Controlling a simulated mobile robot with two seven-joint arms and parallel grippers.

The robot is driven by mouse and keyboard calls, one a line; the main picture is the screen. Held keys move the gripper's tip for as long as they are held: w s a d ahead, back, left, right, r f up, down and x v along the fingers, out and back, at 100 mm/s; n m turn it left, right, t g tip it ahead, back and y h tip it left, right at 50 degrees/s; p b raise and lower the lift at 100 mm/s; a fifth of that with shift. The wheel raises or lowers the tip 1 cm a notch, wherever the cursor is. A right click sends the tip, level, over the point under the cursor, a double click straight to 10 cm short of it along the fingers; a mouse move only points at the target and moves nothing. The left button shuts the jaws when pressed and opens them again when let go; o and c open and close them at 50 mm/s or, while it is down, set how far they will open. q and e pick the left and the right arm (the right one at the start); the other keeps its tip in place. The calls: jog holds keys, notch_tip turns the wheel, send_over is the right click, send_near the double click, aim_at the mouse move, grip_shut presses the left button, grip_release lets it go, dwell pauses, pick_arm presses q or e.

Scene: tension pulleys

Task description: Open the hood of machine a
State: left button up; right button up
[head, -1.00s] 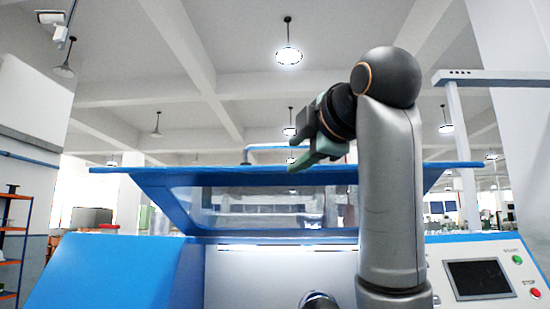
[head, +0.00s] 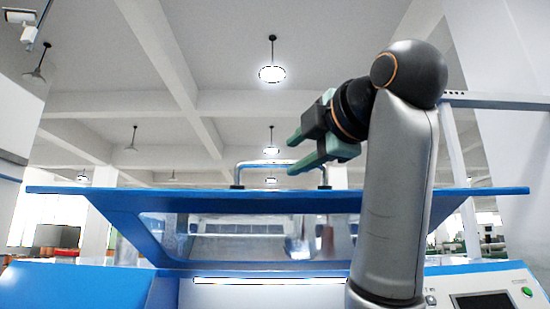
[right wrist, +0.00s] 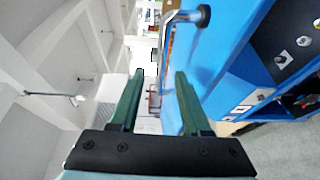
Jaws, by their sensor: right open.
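Machine a is blue and white; its blue hood (head: 200,203) with a clear window spans the middle of the head view. A silver bar handle (head: 262,162) on dark mounts stands above the hood's top edge; it also shows in the right wrist view (right wrist: 185,17). My right gripper (head: 295,155) is open and empty, its green fingers pointing left in front of the handle's right part. In the right wrist view, the handle bar runs ahead, between the open fingers (right wrist: 159,75) in the picture; contact cannot be told. My left gripper is out of view.
A control panel with a screen (head: 485,303) and a green button (head: 527,292) is at the lower right. My right arm hides part of the hood. The space above the hood is open up to hanging lamps (head: 272,73).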

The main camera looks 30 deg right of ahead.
aim_at(285, 163)
jog(key=w, duration=0.2)
jog(key=w+d+p, duration=0.1)
jog(key=w, duration=0.2)
jog(key=w+p, duration=0.1)
jog(key=w, duration=0.2)
jog(key=shift+d+f, duration=0.1)
jog(key=shift+d, duration=0.05)
jog(key=shift+w+f, duration=0.15)
jog(key=shift+w, duration=0.35)
grip_shut()
dwell(0.6)
